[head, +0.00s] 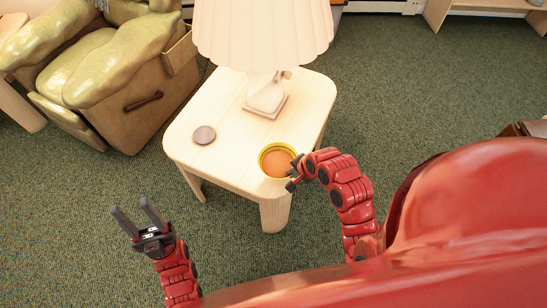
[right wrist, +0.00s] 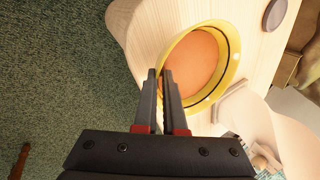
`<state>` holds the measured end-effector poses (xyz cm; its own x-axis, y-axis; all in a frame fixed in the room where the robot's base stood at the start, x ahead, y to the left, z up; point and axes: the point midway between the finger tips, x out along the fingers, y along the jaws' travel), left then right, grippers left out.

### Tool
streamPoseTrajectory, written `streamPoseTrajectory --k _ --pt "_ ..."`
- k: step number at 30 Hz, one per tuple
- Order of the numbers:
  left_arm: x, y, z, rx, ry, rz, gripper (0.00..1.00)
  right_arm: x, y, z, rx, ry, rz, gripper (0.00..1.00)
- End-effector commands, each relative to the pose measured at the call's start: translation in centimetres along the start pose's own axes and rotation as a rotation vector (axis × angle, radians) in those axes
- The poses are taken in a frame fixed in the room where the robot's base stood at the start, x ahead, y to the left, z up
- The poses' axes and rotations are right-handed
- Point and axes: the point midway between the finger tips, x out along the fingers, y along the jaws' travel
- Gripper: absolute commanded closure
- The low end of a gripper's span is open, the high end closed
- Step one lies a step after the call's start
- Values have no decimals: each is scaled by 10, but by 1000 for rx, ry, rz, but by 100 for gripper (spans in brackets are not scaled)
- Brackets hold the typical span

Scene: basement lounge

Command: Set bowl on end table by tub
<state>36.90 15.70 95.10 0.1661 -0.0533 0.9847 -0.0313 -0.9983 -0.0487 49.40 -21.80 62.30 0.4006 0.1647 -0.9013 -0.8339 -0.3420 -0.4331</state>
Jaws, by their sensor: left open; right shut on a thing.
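A yellow bowl (head: 277,161) with an orange inside is over the near right corner of the pale wooden end table (head: 222,150). It looks upright and seems to rest on the top, though its underside is hidden. My right gripper (head: 294,173) is shut on the bowl's near right rim. In the right wrist view the fingers (right wrist: 159,75) meet the rim of the bowl (right wrist: 197,62), with the tabletop (right wrist: 145,18) around it. My left gripper (head: 136,214) is open and empty, over the carpet left of the table. No tub can be made out.
A white lamp (head: 264,40) with a pleated shade stands at the back of the table. A dark round coaster (head: 204,134) lies near its left edge. A green armchair (head: 110,70) is at the far left. Open green carpet (head: 430,90) lies to the right.

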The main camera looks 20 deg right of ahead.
Motion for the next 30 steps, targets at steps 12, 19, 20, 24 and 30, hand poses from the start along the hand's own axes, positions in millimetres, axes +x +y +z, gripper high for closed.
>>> streamPoseTrajectory --k 12,19,20,24,30 --pt "1 0 0 0 0 0 50 42 -68 1 -2 -1 -1 100" --pt "2 0 0 0 0 0 50 63 -57 1 -3 -1 5 100" --pt "2 0 0 0 0 0 50 67 -55 2 -3 -2 6 100" --pt "2 0 0 0 0 0 50 73 -54 1 -3 0 -3 100" --pt "2 0 0 0 0 0 50 74 -54 1 -3 0 -3 100"
